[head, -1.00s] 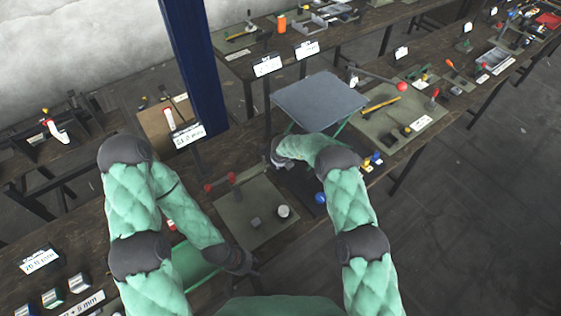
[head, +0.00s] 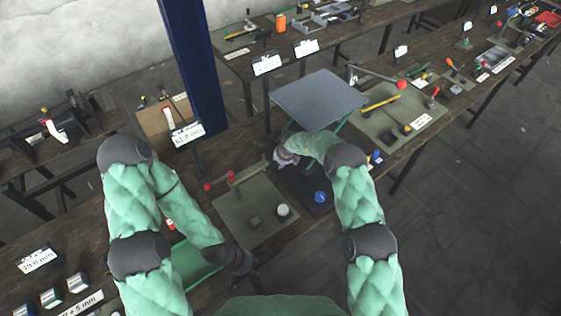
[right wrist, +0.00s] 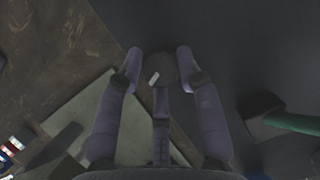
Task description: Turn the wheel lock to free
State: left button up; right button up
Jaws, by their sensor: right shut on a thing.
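A dark round knob (right wrist: 162,68), which looks like the wheel lock, sits between the fingertips of my right gripper (right wrist: 158,62) in the right wrist view. A short white mark (right wrist: 154,78) shows beside it. The right gripper is shut on this knob, with its purple-grey fingers on either side. In the head view the right gripper (head: 282,157) is low beside the grey-topped stand (head: 318,98), and the knob is hidden there. I cannot read which setting the mark points to. My left gripper (head: 250,274) is low near a green tray (head: 196,268); its fingers are too dark to judge.
A blue knob (head: 320,197) stands on a dark plate (head: 302,187). A grey-green mat (head: 240,210) beside it holds a white cylinder (head: 283,210) and a small dark block (head: 255,221). A red-tipped lever (head: 400,84) reaches over the table at right. A blue post (head: 192,70) rises behind.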

jog(key=shift+w+r, duration=0.4)
jog(key=shift+r, duration=0.05)
jog(key=o, duration=1.1)
jog(key=shift+f, duration=0.2)
jog(key=shift+s, duration=0.2)
jog(key=v, duration=0.7)
jog(key=shift+r, duration=0.2)
